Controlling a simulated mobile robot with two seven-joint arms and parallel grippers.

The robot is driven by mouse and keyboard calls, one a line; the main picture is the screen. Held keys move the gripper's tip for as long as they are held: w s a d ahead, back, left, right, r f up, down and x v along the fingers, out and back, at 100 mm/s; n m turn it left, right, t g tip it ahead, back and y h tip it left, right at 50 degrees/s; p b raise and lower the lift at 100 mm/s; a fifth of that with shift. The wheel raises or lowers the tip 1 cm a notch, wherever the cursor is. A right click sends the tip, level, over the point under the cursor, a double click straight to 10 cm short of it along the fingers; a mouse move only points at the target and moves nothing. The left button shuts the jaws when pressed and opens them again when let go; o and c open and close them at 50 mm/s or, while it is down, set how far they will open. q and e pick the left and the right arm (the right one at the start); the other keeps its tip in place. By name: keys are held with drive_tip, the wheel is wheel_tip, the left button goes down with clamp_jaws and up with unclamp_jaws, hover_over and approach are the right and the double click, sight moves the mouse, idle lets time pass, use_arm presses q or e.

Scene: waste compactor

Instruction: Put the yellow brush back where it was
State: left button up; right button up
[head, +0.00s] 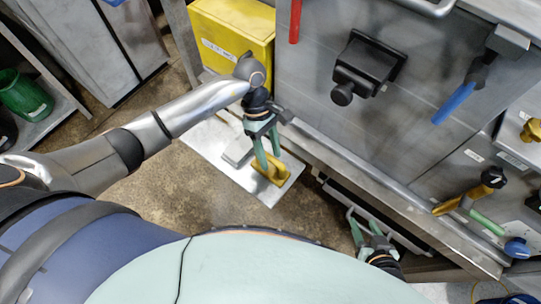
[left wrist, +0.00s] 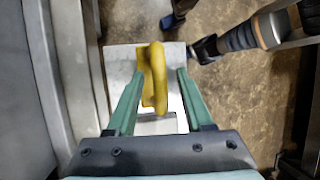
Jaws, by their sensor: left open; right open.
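The yellow brush (head: 271,170) rests on a pale metal plate (head: 208,148) low in front of the machine. My left gripper (head: 268,160) is open and reaches down over the brush. In the left wrist view, the brush's yellow handle (left wrist: 155,78) stands between the two green fingers of my left gripper (left wrist: 160,80), with gaps at the sides. The brush's underside is hidden. My right gripper (head: 362,222) is open and empty at the lower middle, beside the machine's lower edge.
The steel machine (head: 320,100) fills the right, with a black latch (head: 365,70) and a yellow handle (head: 468,198). A yellow box (head: 232,35) stands behind my left arm. A green bucket (head: 25,94) is at the far left. Brown floor (head: 150,190) lies open beside the plate.

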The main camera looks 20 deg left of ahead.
use_arm(q)
drive_tip(key=b+v, duration=0.1)
drive_tip(key=v, duration=0.9)
drive_tip(key=shift+r, duration=0.25)
drive_tip(key=shift+w+a, duration=0.1)
